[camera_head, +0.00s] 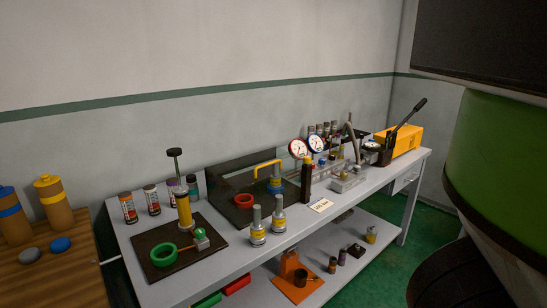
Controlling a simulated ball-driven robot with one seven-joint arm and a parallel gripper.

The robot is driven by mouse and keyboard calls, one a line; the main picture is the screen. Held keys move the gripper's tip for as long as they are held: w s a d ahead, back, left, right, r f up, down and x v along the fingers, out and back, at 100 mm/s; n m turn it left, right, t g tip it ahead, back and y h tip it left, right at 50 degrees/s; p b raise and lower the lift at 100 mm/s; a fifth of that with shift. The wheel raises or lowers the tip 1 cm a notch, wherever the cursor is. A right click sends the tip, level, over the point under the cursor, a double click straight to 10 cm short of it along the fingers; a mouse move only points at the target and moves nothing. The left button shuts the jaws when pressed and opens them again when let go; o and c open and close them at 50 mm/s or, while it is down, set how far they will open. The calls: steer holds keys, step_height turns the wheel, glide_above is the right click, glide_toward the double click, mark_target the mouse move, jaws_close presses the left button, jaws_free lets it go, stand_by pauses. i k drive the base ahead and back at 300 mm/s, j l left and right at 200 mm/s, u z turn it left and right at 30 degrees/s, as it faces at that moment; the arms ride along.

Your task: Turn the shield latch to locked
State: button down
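A dark, see-through-looking panel (226,171), which may be the shield, stands on the grey workbench (235,262) around the middle fixture. A yellow bent bar (266,163) shows at its upper part. A black upright post (306,182) with a yellow top stands at its right end; I cannot tell whether this is the latch or which way a latch is turned. Inside are a red ring (243,200) and a blue-and-grey cylinder (275,181). My gripper is not in view.
A left fixture with a green ring (163,254), two grey bottles (258,226), gauges (298,148) and a yellow pump box (402,139) crowd the bench. A wooden table (55,276) with yellow bottles stands left. An orange vise (293,270) sits on the lower shelf.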

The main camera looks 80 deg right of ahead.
mark_target(307, 161)
steer(key=z, duration=1.95)
